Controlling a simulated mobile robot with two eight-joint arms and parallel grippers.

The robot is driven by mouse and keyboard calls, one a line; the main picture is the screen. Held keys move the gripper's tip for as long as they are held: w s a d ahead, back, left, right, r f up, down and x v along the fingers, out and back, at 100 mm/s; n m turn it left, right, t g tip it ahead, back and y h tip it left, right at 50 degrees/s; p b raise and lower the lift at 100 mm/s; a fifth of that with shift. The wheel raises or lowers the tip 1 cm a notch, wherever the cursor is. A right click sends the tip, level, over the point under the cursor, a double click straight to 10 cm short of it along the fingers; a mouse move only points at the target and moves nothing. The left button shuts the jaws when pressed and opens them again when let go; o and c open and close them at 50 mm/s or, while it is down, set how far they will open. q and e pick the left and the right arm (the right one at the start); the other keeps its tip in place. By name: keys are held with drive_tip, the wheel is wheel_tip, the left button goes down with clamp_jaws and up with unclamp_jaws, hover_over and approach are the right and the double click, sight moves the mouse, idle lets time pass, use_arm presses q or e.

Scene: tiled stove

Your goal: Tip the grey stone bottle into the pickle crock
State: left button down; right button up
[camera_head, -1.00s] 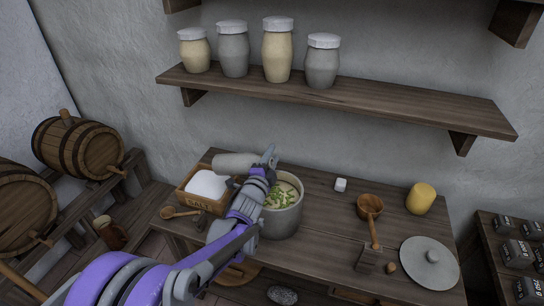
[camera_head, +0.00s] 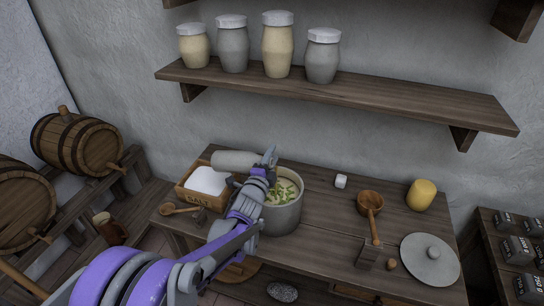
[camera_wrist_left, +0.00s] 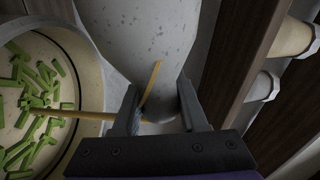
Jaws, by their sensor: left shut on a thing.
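My left gripper (camera_head: 268,160) is shut on the grey stone bottle (camera_head: 234,160) near one end. The bottle lies on its side in the air, its wide end to the left, behind the salt box and beside the crock's rim. In the left wrist view the speckled grey bottle (camera_wrist_left: 145,40) sits between my fingers (camera_wrist_left: 160,112). The pickle crock (camera_head: 283,218) is a grey pot on the table, with green pieces in pale liquid; my left gripper is above its back left rim. It also shows in the left wrist view (camera_wrist_left: 88,65). My right gripper is not in view.
A salt box (camera_head: 190,194) and a wooden scoop (camera_head: 178,209) stand left of the crock. A shelf (camera_head: 400,105) with jars hangs above.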

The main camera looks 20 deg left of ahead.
use_arm(q)
drive_tip(key=shift+d+f+m+b, duration=0.1)
drive_tip(key=shift+f+m+b, duration=0.8)
drive_tip(key=shift+f, duration=0.6)
idle(6.5)
